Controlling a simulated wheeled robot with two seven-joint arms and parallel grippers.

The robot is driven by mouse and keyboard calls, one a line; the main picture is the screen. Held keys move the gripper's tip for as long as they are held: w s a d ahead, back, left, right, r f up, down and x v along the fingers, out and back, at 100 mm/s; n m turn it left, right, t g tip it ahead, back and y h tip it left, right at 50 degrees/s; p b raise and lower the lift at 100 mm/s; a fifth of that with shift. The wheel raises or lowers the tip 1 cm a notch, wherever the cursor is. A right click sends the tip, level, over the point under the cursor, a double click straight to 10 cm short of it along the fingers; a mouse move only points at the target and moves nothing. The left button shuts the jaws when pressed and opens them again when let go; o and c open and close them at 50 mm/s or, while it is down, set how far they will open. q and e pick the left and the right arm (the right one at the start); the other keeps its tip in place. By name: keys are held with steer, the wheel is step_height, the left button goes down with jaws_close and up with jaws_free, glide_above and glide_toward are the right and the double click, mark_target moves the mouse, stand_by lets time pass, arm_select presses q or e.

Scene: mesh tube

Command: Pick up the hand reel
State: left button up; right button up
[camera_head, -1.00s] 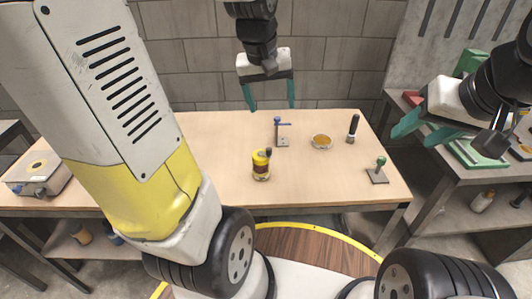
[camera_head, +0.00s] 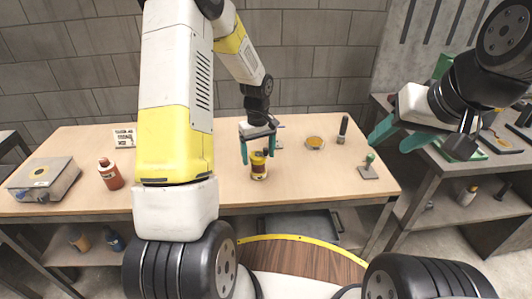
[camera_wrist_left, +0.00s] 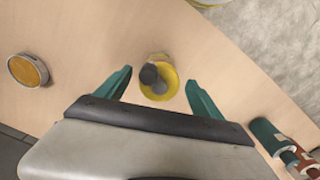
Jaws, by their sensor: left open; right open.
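The hand reel (camera_head: 258,168) appears to be the small yellow and brown spool with a dark knob on top, upright near the front-middle of the wooden table. My left gripper (camera_head: 258,156) is open above it, fingers down. In the left wrist view the reel (camera_wrist_left: 160,88) shows between and beyond the two green fingertips (camera_wrist_left: 159,76), with a gap on each side; I see no contact. My right gripper (camera_head: 395,138) is open and empty in the air at the right, away from the reel.
On the table (camera_head: 85,150), an orange-topped round tin (camera_head: 315,143), a black-handled tool (camera_head: 343,129) and a green-handled stamp (camera_head: 369,167) stand right of the reel. A red-brown bottle (camera_head: 110,176), a sign (camera_head: 124,138) and a scale (camera_head: 43,182) are at the left.

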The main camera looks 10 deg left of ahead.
arm_select(q)
step_height(320, 180, down, 4)
steer(key=shift+w+f, duration=0.1)
steer(key=c, duration=1.6)
